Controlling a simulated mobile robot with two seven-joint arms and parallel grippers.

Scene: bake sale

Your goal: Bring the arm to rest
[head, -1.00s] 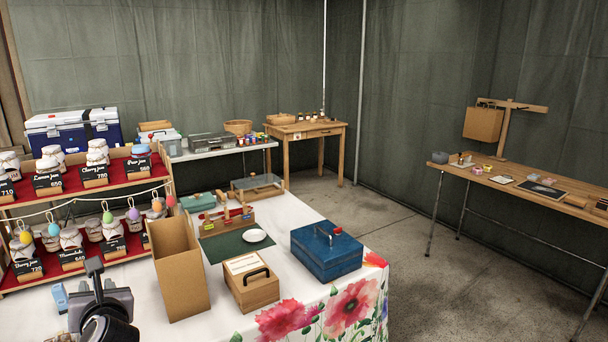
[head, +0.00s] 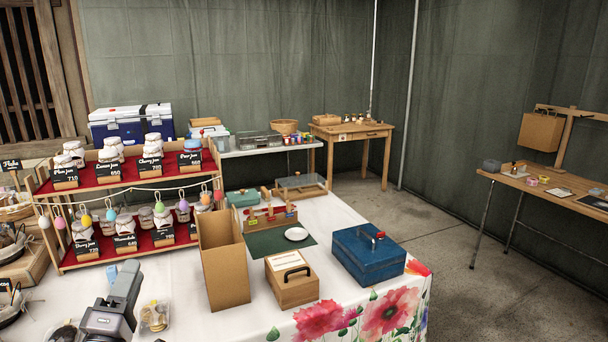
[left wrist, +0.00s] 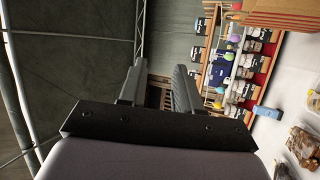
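My left gripper (head: 128,282) shows at the lower left of the head view, in front of the jam stand and over the left part of the flowered table. In the left wrist view its two fingers (left wrist: 158,85) stand apart with nothing between them, so it is open and empty. The jam stand (left wrist: 213,75) appears sideways beyond the fingers there. My right gripper is in neither view.
The white table (head: 185,285) holds the two-tier jam stand (head: 112,187), a tall open cardboard box (head: 226,272), a wooden box with handle (head: 292,290) and a blue metal box (head: 368,256). A small clear tub (head: 155,316) lies right beside my left gripper.

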